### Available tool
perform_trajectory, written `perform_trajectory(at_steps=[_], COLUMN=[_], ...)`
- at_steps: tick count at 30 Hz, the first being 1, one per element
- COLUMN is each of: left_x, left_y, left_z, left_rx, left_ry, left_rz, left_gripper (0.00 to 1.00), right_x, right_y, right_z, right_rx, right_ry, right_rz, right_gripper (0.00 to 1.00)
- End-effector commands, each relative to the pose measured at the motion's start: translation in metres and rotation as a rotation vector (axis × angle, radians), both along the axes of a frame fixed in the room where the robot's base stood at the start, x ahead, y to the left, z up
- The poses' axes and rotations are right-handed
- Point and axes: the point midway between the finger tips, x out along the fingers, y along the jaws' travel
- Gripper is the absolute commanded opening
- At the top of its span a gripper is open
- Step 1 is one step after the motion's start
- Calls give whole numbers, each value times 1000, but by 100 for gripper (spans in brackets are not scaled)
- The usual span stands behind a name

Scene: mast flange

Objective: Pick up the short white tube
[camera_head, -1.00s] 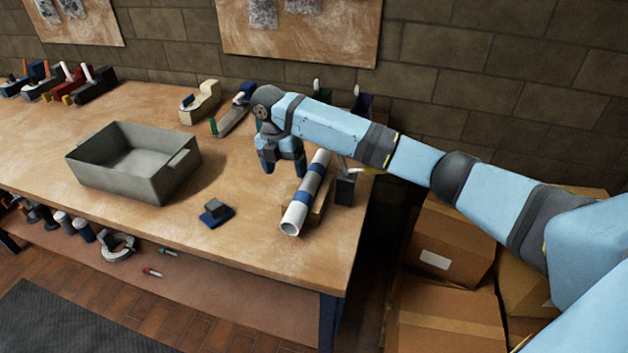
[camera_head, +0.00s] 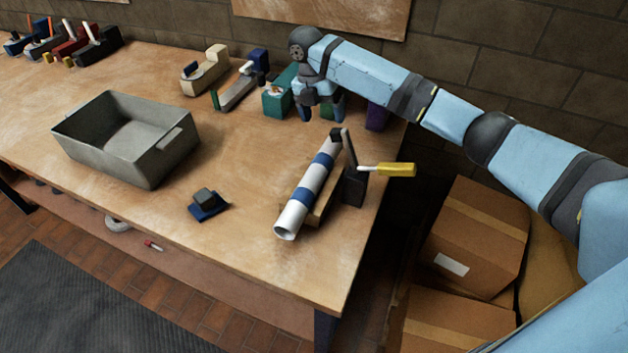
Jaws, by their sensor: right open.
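A white tube with blue bands (camera_head: 295,212) lies slanted along a wooden block (camera_head: 326,202) near the right end of the workbench. Its open near end faces the front edge. Its far end reaches a black clamp (camera_head: 354,186) with a yellow handle (camera_head: 397,170). My right gripper (camera_head: 322,117) is open and empty, fingers pointing down, beyond the far end of the tube and apart from it. My left gripper is not in view.
A grey bin (camera_head: 166,160) stands at the left on the workbench (camera_head: 190,255). A small dark block on a blue base (camera_head: 208,205) sits mid-bench. A teal box (camera_head: 279,98) and a purple one (camera_head: 377,117) stand near my right gripper. Cardboard boxes (camera_head: 475,235) are right of the bench.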

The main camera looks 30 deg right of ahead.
Motion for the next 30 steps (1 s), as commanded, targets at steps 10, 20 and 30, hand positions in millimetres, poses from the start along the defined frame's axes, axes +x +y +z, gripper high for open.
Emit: perform_trajectory(at_steps=[10, 20, 30], left_x=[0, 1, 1], left_y=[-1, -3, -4], left_z=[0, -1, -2], left_rx=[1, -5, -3], left_ry=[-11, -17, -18], left_rz=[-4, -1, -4], left_gripper=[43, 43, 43], right_x=[-10, -17, -21], right_y=[-9, -9, -12], right_z=[-53, -83, -106], right_rx=[0, -1, -1], right_ry=[0, 1, -1], right_rz=[-2, -1, -1], right_gripper=[80, 80, 80])
